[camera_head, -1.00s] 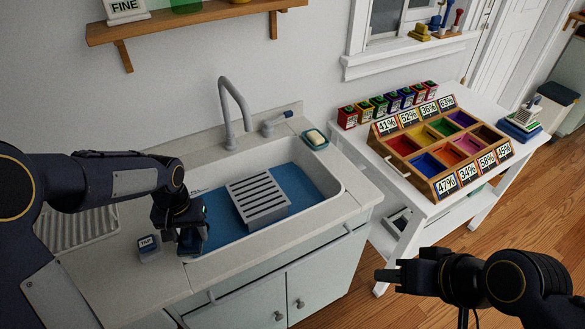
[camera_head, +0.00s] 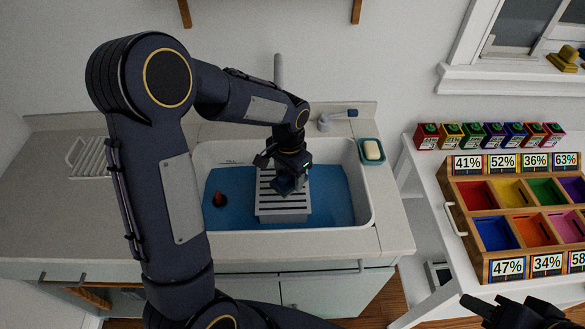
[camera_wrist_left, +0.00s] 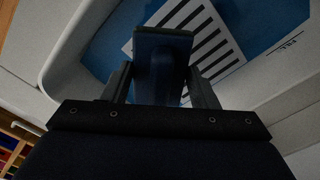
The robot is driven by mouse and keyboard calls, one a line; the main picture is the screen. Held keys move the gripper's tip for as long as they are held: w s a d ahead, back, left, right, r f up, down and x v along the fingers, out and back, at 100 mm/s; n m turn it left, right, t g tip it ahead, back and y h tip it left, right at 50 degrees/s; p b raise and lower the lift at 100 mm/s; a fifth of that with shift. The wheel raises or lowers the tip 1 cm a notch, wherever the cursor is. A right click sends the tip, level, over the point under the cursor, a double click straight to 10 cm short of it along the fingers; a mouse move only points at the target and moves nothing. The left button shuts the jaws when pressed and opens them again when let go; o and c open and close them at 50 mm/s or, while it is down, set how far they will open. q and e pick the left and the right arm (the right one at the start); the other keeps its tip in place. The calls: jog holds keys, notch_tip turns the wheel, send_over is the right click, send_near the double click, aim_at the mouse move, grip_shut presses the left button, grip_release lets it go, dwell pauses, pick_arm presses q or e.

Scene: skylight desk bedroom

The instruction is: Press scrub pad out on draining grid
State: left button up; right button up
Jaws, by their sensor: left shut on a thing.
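A pale draining grid (camera_head: 283,207) with dark slots stands in the blue-bottomed sink. My left gripper (camera_head: 289,180) is over the grid's upper middle. It is shut on a dark blue pad (camera_wrist_left: 162,50), which appears to be the scrub pad. In the left wrist view the pad sits between the two fingers, with the slotted grid (camera_wrist_left: 215,45) behind it. I cannot tell whether the pad touches the grid. My right gripper (camera_head: 476,303) is at the lower right, partly cut off, away from the sink. Its finger opening is unclear.
The white sink rim (camera_head: 365,205) surrounds the grid. A small reddish round thing (camera_head: 219,199) lies in the sink's left part. A faucet (camera_head: 278,75) rises behind. A soap dish (camera_head: 372,151) sits at the right rim. A compartment tray (camera_head: 481,250) stands on the right table.

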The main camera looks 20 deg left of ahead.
aim_at(289, 203)
pick_arm(q)
jog(key=shift+f+b, duration=0.3)
jog(key=shift+f, duration=0.25)
notch_tip(289, 203, down, 7)
jog(key=b, duration=0.5)
jog(key=shift+f, duration=0.1)
jog(key=shift+f+b, duration=0.65)
dwell(0.9)
jog(key=shift+r+p, duration=2.65)
jog(key=shift+r, duration=0.9)
